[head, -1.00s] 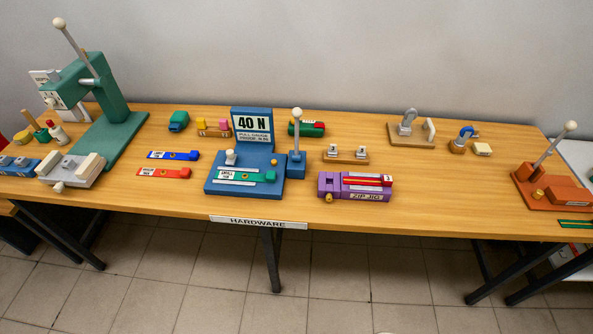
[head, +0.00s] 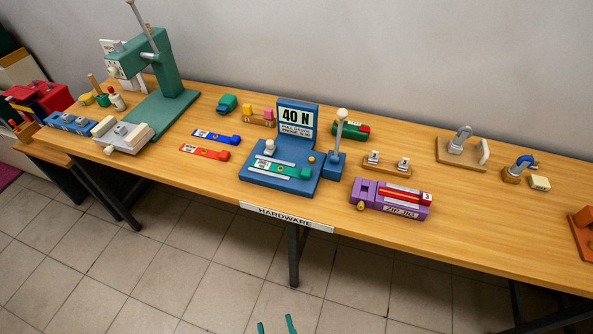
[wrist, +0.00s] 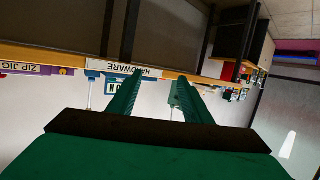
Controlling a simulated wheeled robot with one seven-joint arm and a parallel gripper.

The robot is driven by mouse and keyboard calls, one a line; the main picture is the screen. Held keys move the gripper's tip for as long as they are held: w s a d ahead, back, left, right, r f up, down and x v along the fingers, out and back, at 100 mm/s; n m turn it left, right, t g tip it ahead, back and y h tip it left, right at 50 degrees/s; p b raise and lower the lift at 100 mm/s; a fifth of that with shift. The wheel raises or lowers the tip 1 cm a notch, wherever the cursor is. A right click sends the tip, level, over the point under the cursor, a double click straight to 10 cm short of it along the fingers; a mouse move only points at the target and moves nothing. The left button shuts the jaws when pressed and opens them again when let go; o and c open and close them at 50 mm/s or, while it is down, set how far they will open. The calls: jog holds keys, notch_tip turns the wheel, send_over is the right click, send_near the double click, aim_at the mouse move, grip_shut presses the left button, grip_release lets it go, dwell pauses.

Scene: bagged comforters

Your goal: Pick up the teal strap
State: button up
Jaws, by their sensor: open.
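The teal strap (head: 283,173) lies flat in the blue pull gauge (head: 270,187), with a white label at its left part. The gauge carries a "40 N" sign and stands near the table's front edge. My gripper (head: 277,325) shows only as two green fingertips at the bottom of the head view, well short of the table and apart from the strap. In the wrist view my gripper (wrist: 160,77) has its fingers spread with nothing between them. That view is upside down, and I cannot make out the strap there.
A white-knobbed lever (head: 338,140) stands right of the strap. Blue (head: 216,137) and red (head: 204,152) straps lie left of the gauge. A purple zip jig (head: 390,200) sits to its right. A green press (head: 165,85) stands at the back left. Floor before the table is clear.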

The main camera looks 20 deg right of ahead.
jog(key=w+d+h, duration=0.1)
jog(key=w+d, duration=0.1)
jog(key=w, duration=0.7)
jog(key=m+g+h, duration=0.4)
jog(key=m+h, duration=0.2)
jog(key=m, duration=0.1)
send_near(306, 171)
jog(key=x, duration=0.3)
jog(key=shift+s+d+r, duration=0.1)
jog(key=shift+d, duration=0.05)
jog(key=shift+x, duration=2.65)
jog(key=c, duration=1.1)
jog(key=shift+c, duration=0.2)
